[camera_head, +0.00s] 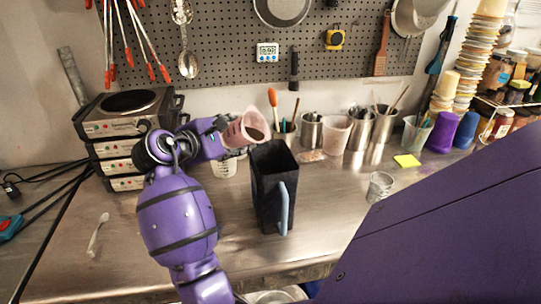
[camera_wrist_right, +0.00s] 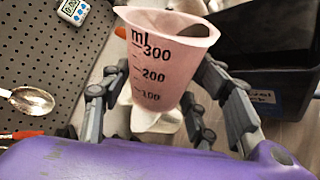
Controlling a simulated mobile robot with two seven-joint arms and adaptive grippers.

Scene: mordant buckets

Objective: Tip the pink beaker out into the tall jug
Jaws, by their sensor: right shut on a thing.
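The pink beaker (camera_head: 236,134) is held in the air, tilted, with its mouth toward the upper left of the tall jug. Brown contents show inside its mouth. My right gripper (camera_head: 217,127) is shut on it. The wrist view shows the pink beaker (camera_wrist_right: 165,72), with black ml marks, between the fingers of my right gripper (camera_wrist_right: 167,108). The tall jug (camera_head: 268,195) is black, open-topped and upright on the steel bench, with a blue-grey handle facing the front. It also shows dark at the right of the wrist view (camera_wrist_right: 262,75). My left gripper is out of view.
A white cup (camera_head: 224,168) stands behind the jug's left side. Stacked hotplates (camera_head: 122,128) stand at the back left. Several tool-filled containers (camera_head: 361,130) line the back. A small clear cup (camera_head: 380,186) stands right of the jug. A white spoon (camera_head: 97,236) lies front left.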

